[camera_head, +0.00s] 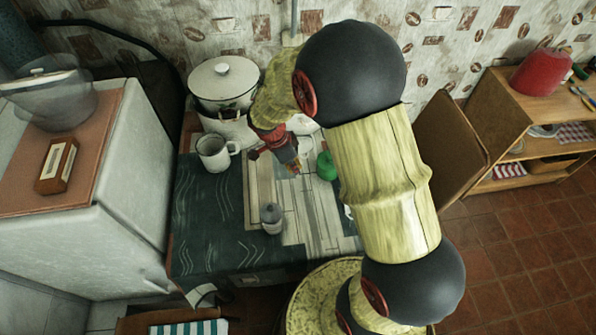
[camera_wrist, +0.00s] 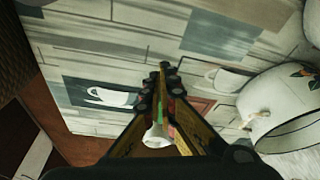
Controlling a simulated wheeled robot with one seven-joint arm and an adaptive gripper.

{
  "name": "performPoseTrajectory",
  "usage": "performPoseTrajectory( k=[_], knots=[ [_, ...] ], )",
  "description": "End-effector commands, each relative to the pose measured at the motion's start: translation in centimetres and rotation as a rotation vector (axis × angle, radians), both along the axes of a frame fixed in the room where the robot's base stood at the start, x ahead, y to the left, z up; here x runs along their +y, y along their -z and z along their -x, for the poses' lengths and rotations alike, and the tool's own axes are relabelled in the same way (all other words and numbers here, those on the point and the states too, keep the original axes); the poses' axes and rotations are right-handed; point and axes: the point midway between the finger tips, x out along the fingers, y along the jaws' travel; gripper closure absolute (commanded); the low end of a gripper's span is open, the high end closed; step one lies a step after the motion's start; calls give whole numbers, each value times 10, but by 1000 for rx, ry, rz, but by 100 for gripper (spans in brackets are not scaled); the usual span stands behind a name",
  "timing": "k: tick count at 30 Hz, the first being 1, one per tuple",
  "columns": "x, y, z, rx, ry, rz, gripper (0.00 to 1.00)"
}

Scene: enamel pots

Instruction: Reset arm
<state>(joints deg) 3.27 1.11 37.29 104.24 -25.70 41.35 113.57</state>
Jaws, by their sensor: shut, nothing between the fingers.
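My gripper (camera_head: 294,168) points down over the patterned table (camera_head: 215,240), at the front of my arm, between the white mug (camera_head: 216,152) and a green round object (camera_head: 326,166). In the wrist view the fingers of my gripper (camera_wrist: 164,72) come together at the tips, with nothing held at the tips. A small white object (camera_wrist: 156,136) shows in the gap behind the tips; I cannot tell what it is. The lidded white enamel pot (camera_head: 224,82) stands on another white pot at the back of the table. A white pot with an orange flower (camera_wrist: 280,105) is at the right in the wrist view.
A small grey-lidded shaker (camera_head: 271,217) stands on the table in front of my gripper. A white fridge (camera_head: 110,220) with a brown box (camera_head: 57,166) on top is at left. A wooden shelf (camera_head: 515,115) with a red pot (camera_head: 541,72) is at right. The table's front left is clear.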

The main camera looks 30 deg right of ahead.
Motion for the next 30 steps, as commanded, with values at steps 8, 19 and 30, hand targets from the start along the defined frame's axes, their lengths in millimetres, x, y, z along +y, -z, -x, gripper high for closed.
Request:
performPoseTrajectory(
  k=[8,19,30],
  knots=[
    [2,-7,0,1,-1,0,100],
    [6,-3,15,140,-345,-33,100],
    [38,-64,79,299,-1070,-168,100]
  ],
)
